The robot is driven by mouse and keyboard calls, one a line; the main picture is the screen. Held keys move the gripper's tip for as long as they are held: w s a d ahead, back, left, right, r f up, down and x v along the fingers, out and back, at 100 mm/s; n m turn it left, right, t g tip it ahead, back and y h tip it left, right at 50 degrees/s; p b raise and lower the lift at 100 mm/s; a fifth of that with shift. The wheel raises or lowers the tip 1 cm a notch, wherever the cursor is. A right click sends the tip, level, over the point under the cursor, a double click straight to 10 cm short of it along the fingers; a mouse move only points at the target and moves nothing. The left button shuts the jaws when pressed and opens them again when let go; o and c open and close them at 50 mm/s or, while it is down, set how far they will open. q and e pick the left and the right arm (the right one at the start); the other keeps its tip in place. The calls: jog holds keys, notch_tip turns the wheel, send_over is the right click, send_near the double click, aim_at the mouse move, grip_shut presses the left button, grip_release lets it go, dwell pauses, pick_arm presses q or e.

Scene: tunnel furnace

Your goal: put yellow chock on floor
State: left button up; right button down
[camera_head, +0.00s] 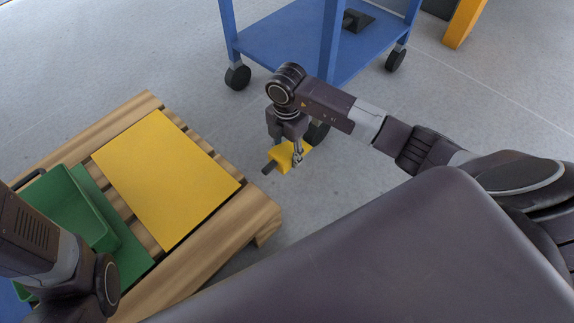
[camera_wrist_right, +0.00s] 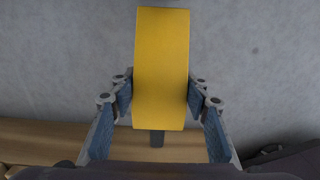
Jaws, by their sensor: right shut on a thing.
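The yellow chock (camera_head: 286,156) is between the fingers of my right gripper (camera_head: 298,154) in the head view. In the right wrist view the yellow chock (camera_wrist_right: 161,68) fills the gap between the two fingers of my right gripper (camera_wrist_right: 160,95), which is shut on it. A dark handle-like piece (camera_wrist_right: 157,138) sticks out from its near end. The chock is over the grey floor (camera_head: 335,190), just off the pallet's right corner. I cannot tell whether it touches the floor. My left arm is at the lower left of the head view; its fingers are not visible.
A wooden pallet (camera_head: 258,212) holds a flat yellow sheet (camera_head: 165,175) and a green bin (camera_head: 75,208). A blue wheeled cart (camera_head: 280,38) stands behind my right gripper, with a black chock-like object (camera_head: 357,20) on it. Floor between pallet and cart is clear.

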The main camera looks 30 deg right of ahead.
aim_at(287, 150)
notch_tip(287, 150, down, 5)
jog(key=b, duration=0.3)
jog(key=shift+r, duration=0.2)
jog(key=shift+f, duration=0.1)
jog(key=c, duration=1.1)
grip_release()
jog(key=shift+f, duration=0.1)
notch_tip(287, 150, up, 12)
jog(key=p, duration=0.9)
jog(key=shift+r+p, duration=0.2)
jog(key=shift+p, duration=0.15)
